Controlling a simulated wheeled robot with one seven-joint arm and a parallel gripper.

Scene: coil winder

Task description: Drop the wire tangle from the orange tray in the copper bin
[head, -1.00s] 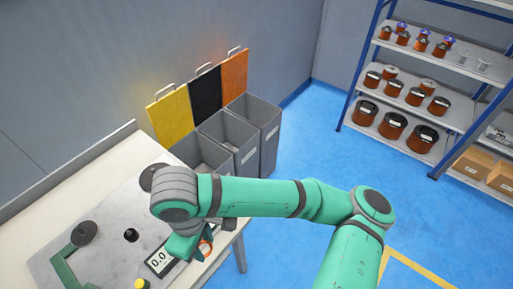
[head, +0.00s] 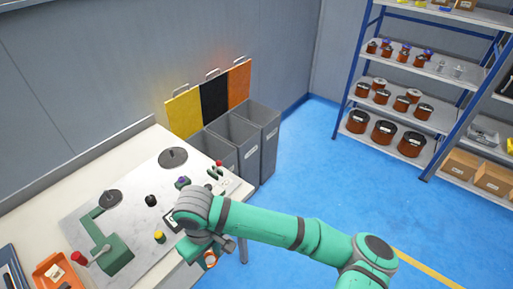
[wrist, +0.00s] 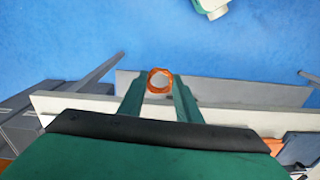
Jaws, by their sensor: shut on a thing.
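My gripper (wrist: 158,97) is shut on the wire tangle (wrist: 159,81), a small orange-copper ring held between the fingertips. The copper bin (head: 266,140) is the rightmost of three grey bins behind the bench's right end, with a raised orange lid (head: 239,82). The orange tray (head: 42,273) is at the lower left, cut off by the picture edge.
The black-lidded bin (head: 231,135) and a yellow-lidded bin (head: 215,148) stand left of the copper bin. The bench (head: 140,150) carries a winder with a green crank and several knobs. Blue floor (head: 310,165) is clear between bins and shelf rack (head: 400,95).

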